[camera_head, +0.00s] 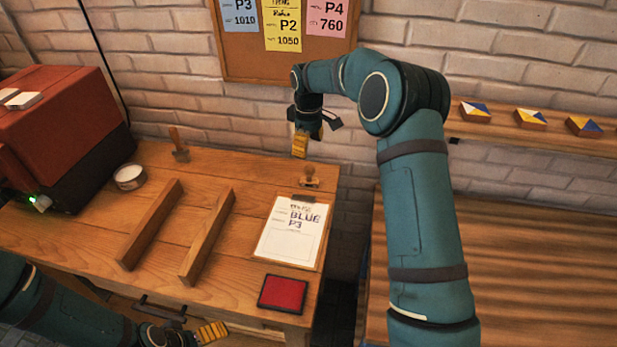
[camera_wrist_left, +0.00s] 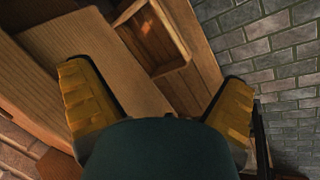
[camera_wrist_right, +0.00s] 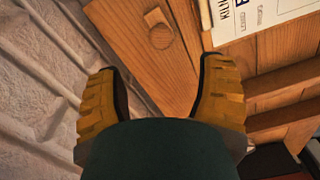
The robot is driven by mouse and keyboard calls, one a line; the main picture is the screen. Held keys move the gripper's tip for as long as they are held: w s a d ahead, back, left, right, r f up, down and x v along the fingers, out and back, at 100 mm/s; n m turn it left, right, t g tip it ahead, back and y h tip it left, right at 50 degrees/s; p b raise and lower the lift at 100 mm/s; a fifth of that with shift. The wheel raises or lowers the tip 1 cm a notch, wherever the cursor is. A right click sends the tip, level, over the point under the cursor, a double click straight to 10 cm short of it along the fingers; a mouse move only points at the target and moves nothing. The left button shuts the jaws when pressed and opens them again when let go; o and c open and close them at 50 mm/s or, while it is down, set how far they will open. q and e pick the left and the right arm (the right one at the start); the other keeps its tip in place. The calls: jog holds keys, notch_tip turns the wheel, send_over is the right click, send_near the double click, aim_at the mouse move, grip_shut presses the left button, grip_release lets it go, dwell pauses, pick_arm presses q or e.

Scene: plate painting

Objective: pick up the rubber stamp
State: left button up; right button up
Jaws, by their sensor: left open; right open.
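The rubber stamp (camera_head: 310,179) has a round wooden knob. It stands near the back right corner of the wooden workbench, just behind the clipboard. In the right wrist view its knob (camera_wrist_right: 160,36) shows from above, ahead of and between the fingers. My right gripper (camera_head: 307,142) is open and empty, above and behind the stamp, near the brick wall; its yellow fingers (camera_wrist_right: 160,76) also show in the right wrist view. My left gripper (camera_head: 208,334) is low at the bench's front edge. In the left wrist view its fingers (camera_wrist_left: 157,80) are open with nothing between them.
A clipboard (camera_head: 291,233) reading BLUE P3 and a red pad (camera_head: 283,293) lie on the bench's right side. Two wooden rails (camera_head: 150,225) lie left of them. A white tin (camera_head: 129,177), a scraper (camera_head: 179,146) and a red machine (camera_head: 60,120) are farther left.

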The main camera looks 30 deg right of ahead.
aim_at(310, 167)
notch_tip(310, 167, down, 4)
jog(key=shift+r, duration=0.25)
jog(key=shift+s+d+f+b, duration=0.15)
jog(key=shift+f+b, duration=0.45)
jog(key=shift+f, duration=2.1)
jog(key=shift+s, duration=0.1)
grip_shut()
